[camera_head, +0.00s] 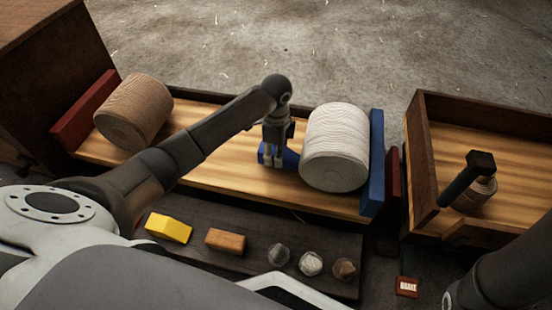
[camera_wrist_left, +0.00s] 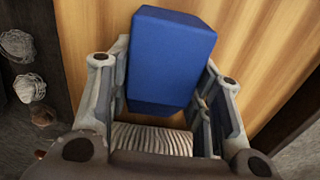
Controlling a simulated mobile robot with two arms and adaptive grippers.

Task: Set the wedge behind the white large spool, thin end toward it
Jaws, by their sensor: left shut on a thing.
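The white large spool (camera_head: 335,147) lies on its side at the right of the long wooden tray. A blue wedge (camera_head: 291,158) is just left of it, low over or on the tray floor. My left gripper (camera_head: 273,158) is shut on this wedge from above. I cannot tell which end is thin, or whether wedge and spool touch. My right gripper is not in view.
A tan spool (camera_head: 133,112) lies at the tray's left by a red end board (camera_head: 85,110). A blue end board (camera_head: 376,160) stands right of the white spool. A yellow wedge (camera_head: 168,228), a brown block (camera_head: 225,241) and small coils lie in front. Another wooden box (camera_head: 420,165) is right.

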